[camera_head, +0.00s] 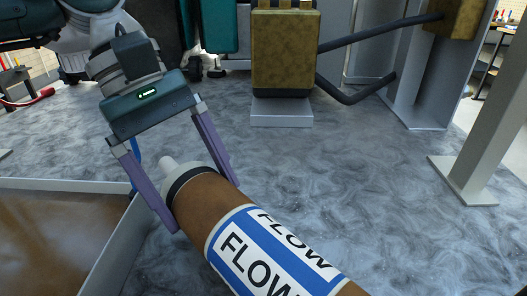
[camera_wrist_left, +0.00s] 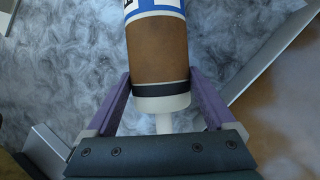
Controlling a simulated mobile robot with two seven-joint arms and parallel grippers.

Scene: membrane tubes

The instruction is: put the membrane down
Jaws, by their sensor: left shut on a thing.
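The membrane (camera_head: 268,248) is a brown tube with a blue and white "FLOW" label, a dark band and a white end cap with a nozzle. It slants from my left gripper to the bottom edge in the head view, where its far end is cut off. My left gripper (camera_head: 205,204) is shut on the membrane near its capped end, one purple finger on each side. In the left wrist view the membrane (camera_wrist_left: 157,55) runs up between the fingers of the left gripper (camera_wrist_left: 161,85). My right gripper is not in view.
A shallow brown-floored tray with a pale rim (camera_head: 108,245) lies at the lower left. A yellowish box (camera_head: 285,50) on a grey block stands at the back, with a dark bent pipe. Grey posts (camera_head: 497,120) stand at the right. The marbled grey floor (camera_head: 370,180) between is clear.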

